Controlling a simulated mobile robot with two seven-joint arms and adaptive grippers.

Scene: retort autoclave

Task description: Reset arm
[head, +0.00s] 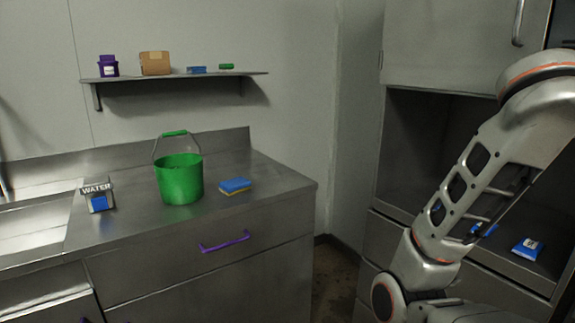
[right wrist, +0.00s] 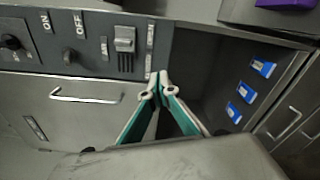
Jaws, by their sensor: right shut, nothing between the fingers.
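My right arm comes in at the right of the head view, bent in front of an open steel cabinet; its fingers are outside that view. In the right wrist view my right gripper (right wrist: 154,88) is shut, its two green-lined fingers meeting at the tips with nothing between them. Behind the fingers are a grey control panel (right wrist: 88,52) marked ON and OFF and a steel front with a bar handle (right wrist: 85,98). My left gripper is in neither view.
A green bucket (head: 180,180), a blue and yellow sponge (head: 235,186) and a WATER sign (head: 98,195) stand on the steel counter (head: 140,222). A wall shelf (head: 175,77) holds small items. Blue packets (head: 527,248) lie in the open cabinet (head: 405,130). The counter's right end is clear.

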